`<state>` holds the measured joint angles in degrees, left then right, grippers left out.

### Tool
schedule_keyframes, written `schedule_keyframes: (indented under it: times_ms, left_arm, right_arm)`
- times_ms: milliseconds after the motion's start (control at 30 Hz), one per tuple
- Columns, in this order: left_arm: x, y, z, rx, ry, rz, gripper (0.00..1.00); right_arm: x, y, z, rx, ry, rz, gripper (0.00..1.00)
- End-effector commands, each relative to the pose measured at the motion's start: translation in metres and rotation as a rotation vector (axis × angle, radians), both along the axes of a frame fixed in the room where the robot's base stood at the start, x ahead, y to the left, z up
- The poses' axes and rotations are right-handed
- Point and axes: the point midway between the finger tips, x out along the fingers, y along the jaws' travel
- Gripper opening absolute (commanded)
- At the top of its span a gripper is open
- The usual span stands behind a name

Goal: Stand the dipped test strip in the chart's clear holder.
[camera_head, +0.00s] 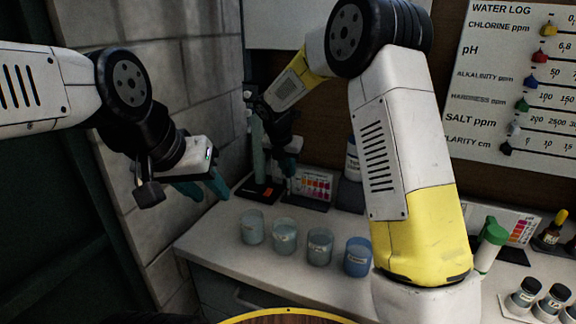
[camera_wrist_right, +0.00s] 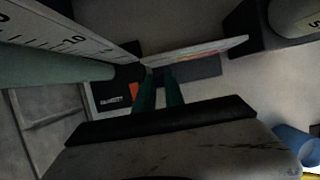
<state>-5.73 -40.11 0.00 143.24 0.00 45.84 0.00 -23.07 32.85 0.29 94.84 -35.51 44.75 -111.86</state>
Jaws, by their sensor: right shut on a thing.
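A small colour chart (camera_head: 316,184) stands upright on a dark base near the back of the white counter. In the right wrist view the chart (camera_wrist_right: 205,50) shows nearly edge-on, just beyond my fingertips. My right gripper (camera_head: 289,170) points down beside the chart's left end; its teal fingers (camera_wrist_right: 161,82) are close together, shut on the test strip, which is too thin and dark to make out. The clear holder cannot be told apart from the chart and fingers. My left gripper (camera_head: 203,189) is at the left, its teal fingers apart and empty, above the counter's edge.
A tall tube stand with an orange-labelled black base (camera_head: 262,191) is just left of my right gripper. Several cups, including a blue cup (camera_head: 357,256), line the counter in front. A dark-based bottle (camera_head: 352,170) stands right of the chart. A second chart (camera_head: 512,224) is further right.

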Motion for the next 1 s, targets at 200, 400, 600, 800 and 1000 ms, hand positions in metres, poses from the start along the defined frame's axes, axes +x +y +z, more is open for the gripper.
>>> schedule_keyframes:
  times_ms: [200,400,600,800,1000]
  left_arm:
    - [0.0,0.0,0.0,0.0,0.0,0.0,0.36]
    - [0.0,0.0,0.0,0.0,0.0,0.0,0.36]
    - [0.0,0.0,0.0,0.0,0.0,0.0,0.36]
    - [0.0,0.0,0.0,0.0,0.0,0.0,0.36]
    - [0.0,0.0,0.0,0.0,0.0,0.0,0.36]
  right_arm:
    - [0.0,0.0,-0.001,0.0,0.0,0.0,0.0]
    - [0.0,0.0,-0.003,-0.001,0.0,0.0,0.0]
    - [0.0,0.0,-0.006,-0.001,0.0,0.0,0.0]
    - [0.0,0.0,-0.008,-0.001,0.0,0.0,0.0]
    - [0.0,0.0,-0.011,0.0,0.0,0.0,0.16]
